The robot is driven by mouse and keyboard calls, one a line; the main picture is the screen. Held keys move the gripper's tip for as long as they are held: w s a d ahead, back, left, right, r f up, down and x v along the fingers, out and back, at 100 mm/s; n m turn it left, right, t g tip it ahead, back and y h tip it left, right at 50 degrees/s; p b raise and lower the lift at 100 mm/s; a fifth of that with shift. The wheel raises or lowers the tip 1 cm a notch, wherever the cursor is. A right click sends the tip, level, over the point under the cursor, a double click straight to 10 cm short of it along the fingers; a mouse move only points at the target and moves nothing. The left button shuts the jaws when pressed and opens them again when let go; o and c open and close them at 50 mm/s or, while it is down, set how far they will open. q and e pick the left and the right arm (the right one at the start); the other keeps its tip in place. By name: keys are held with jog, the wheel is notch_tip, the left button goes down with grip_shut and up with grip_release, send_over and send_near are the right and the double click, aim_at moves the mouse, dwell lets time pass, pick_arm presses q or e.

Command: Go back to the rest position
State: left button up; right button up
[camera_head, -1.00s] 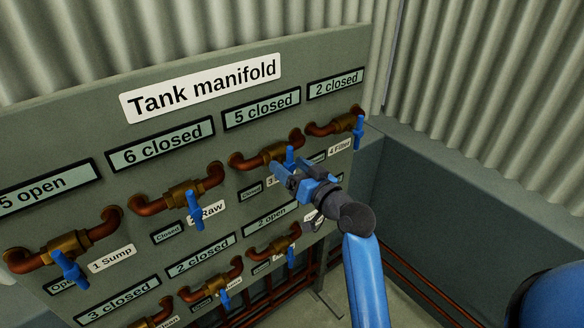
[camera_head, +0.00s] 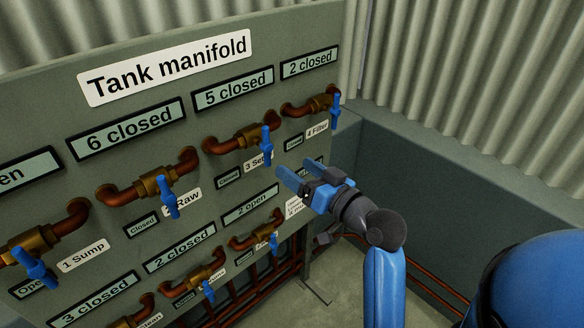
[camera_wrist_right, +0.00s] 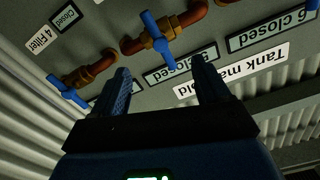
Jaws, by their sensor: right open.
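My right gripper (camera_head: 284,177) is blue with dark joints and stands in front of the panel, right of the 3 valve's blue handle (camera_head: 266,146). Its jaws are open and empty, with a visible gap to the handle. In the right wrist view the two fingers (camera_wrist_right: 165,85) are spread, with the panel beyond them and a blue valve handle (camera_wrist_right: 157,40) past the fingertips. The left gripper is not in view.
The grey-green Tank manifold panel (camera_head: 300,35) carries copper pipes, several blue-handled valves and display labels. Other handles include the 2 Raw handle (camera_head: 168,197) and the 4 Filter handle (camera_head: 334,108). A low dark wall (camera_head: 420,165) and corrugated wall (camera_head: 480,70) stand to the right.

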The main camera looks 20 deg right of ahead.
jog(key=shift+s, duration=0.15)
jog(key=p+v, duration=0.6)
jog(key=v, duration=0.2)
dwell(0.5)
dwell(0.5)
